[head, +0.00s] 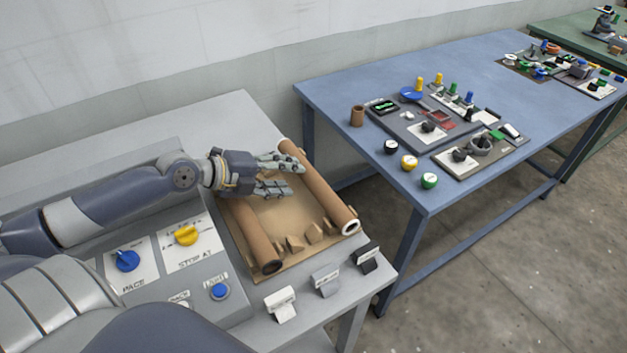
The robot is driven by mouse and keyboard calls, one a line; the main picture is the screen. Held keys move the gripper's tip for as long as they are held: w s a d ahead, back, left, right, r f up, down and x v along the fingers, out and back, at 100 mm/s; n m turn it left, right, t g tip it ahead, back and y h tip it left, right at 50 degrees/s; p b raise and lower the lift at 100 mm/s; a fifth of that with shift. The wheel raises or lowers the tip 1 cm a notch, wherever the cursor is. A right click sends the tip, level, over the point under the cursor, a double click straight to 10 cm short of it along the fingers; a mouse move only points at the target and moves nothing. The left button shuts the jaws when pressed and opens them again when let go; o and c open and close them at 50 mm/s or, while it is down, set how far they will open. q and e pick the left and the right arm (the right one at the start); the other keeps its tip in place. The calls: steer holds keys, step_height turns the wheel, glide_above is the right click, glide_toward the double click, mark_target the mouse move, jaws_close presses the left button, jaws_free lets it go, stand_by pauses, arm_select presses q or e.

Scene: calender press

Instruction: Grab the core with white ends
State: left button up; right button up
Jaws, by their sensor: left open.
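The core with white ends (318,187) is a brown tube with a white ring at its near end. It lies along the right side of a cardboard tray (283,214) on the grey table. A second brown core with a dark end (251,232) lies along the tray's left side. My left gripper (284,175) is open above the tray's far part, between the two cores, its fingers pointing right toward the white-ended core. Whether the fingers touch that core I cannot tell. My arm hides the far part of the dark-ended core. My right gripper is not in view.
A control panel with a blue knob (127,261), a yellow knob (187,236) and a blue button (220,291) stands left of the tray. Several small label stands, one black (366,257), line the table's front edge. A blue table (330,92) with parts stands right, across a gap.

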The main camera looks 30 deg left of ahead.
mark_target(302, 176)
arm_select(q)
steer(key=shift+w+d+f, duration=0.15)
steer(key=shift+w+f, duration=0.1)
steer(key=shift+w, duration=0.2)
steer(key=p+x, duration=0.2)
steer(key=x, duration=0.1)
steer(key=shift+w+d, duration=0.15)
steer(key=shift+d, duration=0.1)
steer(key=shift+w+d+f, duration=0.2)
steer(key=shift+w+f, duration=0.2)
steer(key=shift+c, duration=0.2)
steer(key=c, duration=0.7)
